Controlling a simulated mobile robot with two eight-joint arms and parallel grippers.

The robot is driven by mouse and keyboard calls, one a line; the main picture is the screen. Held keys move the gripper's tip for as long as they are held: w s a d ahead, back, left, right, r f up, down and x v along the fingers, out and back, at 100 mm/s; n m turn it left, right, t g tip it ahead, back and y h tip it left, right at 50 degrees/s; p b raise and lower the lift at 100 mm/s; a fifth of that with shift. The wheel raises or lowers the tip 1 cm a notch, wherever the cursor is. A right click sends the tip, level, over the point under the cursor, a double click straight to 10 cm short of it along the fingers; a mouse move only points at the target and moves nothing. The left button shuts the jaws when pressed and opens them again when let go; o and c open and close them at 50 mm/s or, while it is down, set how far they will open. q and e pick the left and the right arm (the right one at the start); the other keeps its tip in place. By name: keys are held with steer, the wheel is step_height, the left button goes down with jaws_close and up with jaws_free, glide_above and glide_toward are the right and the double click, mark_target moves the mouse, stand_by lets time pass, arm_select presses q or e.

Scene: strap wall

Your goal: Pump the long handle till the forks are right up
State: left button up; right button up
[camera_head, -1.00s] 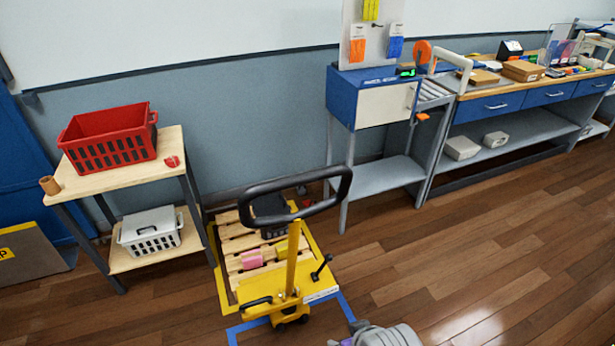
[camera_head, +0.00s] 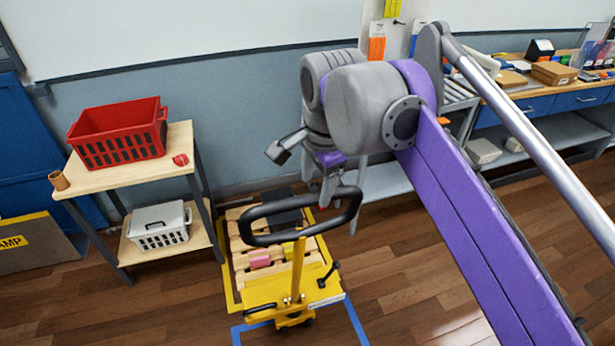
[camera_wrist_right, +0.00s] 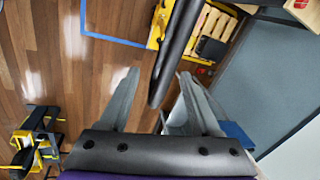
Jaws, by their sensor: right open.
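The yellow pallet truck (camera_head: 290,310) stands upright on the floor. Its yellow shaft (camera_head: 298,262) carries a black loop handle (camera_head: 268,240), also seen in the right wrist view (camera_wrist_right: 178,45). A wooden pallet (camera_head: 240,262) sits behind it with a pink item (camera_head: 260,260) and a black box (camera_head: 285,215). The forks are hidden, so their height cannot be told. My right gripper (camera_head: 342,205) is open at the right end of the handle. In the right wrist view the black bar shows between its fingers (camera_wrist_right: 158,80); contact cannot be told. My left gripper is out of view.
A wooden-topped stand (camera_head: 105,182) with a red crate (camera_head: 118,135) and a white basket (camera_head: 160,225) is at left. A workbench (camera_head: 530,95) lines the wall at right. Blue tape (camera_head: 355,322) marks the floor. Open floor lies right of the truck.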

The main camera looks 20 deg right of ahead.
mark_target(307, 197)
step_height(307, 197, up, 4)
steer(key=w+m, duration=0.2)
steer(key=m, duration=0.1)
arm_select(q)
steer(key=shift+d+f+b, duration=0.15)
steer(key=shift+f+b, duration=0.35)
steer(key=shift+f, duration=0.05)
arm_select(e)
steer(key=x, duration=1)
steer(key=shift+s+a+f, duration=0.2)
steer(key=shift+a+f, duration=0.1)
steer(key=shift+f, duration=0.2)
jaws_close()
